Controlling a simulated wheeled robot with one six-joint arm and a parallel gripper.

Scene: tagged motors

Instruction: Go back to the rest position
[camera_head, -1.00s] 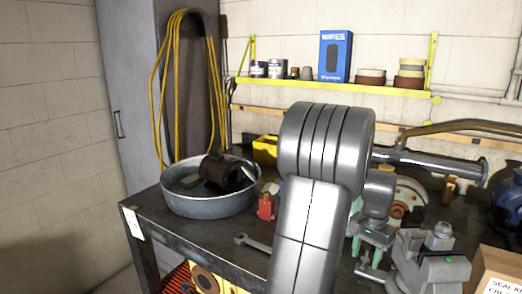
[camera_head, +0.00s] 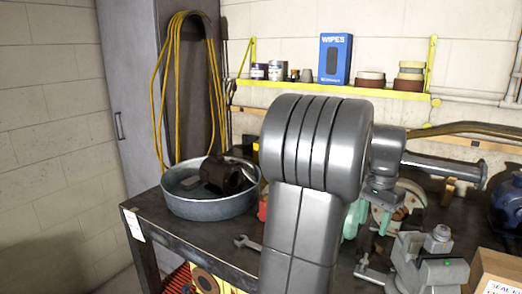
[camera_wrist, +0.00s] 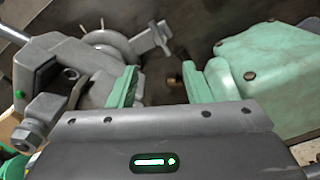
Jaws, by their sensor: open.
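My gripper (camera_wrist: 170,78) is open in the wrist view, with its two green fingers apart and nothing between them. In the head view my gripper (camera_head: 378,226) hangs over the right part of the bench, partly hidden by my grey arm. A dark motor (camera_head: 224,174) lies in the round metal tub (camera_head: 205,208) at the left of the bench. A blue motor (camera_head: 508,203) is cut off at the right edge. A green housing (camera_wrist: 270,52) is close beside the right finger in the wrist view; I cannot tell whether they touch.
A grey vise (camera_head: 428,264) stands close to my gripper and also shows in the wrist view (camera_wrist: 85,62). A cardboard box (camera_head: 497,270) is at the right front. A wrench (camera_head: 246,242) lies on the bench (camera_head: 185,232). A yellow shelf (camera_head: 300,86) runs along the wall.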

